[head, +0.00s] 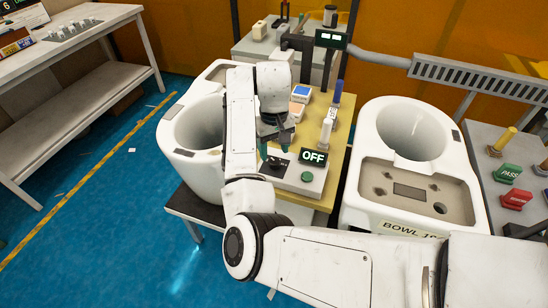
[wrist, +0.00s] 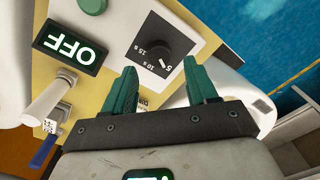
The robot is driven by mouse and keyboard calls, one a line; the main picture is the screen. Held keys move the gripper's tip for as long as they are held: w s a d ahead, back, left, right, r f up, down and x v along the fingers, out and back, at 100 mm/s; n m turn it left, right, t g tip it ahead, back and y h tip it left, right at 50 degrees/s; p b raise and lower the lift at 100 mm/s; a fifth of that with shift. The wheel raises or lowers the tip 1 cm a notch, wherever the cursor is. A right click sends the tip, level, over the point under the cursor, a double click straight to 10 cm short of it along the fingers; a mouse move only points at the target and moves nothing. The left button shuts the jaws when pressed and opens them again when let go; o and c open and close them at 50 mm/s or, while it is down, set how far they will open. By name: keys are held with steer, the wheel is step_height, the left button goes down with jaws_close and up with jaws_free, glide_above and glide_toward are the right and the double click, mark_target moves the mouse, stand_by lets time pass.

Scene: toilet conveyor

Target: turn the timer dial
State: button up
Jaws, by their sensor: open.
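The timer dial (wrist: 152,44) is a round black knob on a white control box, seen in the wrist view with 5, 10 s and 15 s marks around it. In the head view, a dark part of the dial (head: 276,162) shows just below my fingertips. My gripper (wrist: 160,68) has two green fingers spread apart, with nothing between them. In the wrist view the tips appear just short of the dial, one toward each side. In the head view my gripper (head: 275,150) hangs over the box. I cannot tell whether a finger touches the dial.
An OFF display (head: 313,157) and a green button (head: 307,177) share the box. A white handle (head: 326,130) and a blue-topped lever (head: 337,93) stand behind. Toilet bowls flank the bench: one left (head: 172,137), one right (head: 358,180).

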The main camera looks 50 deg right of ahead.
mark_target(274, 160)
steer(key=shift+f, duration=1.95)
steer(key=c, duration=1.1)
steer(key=shift+o, duration=0.2)
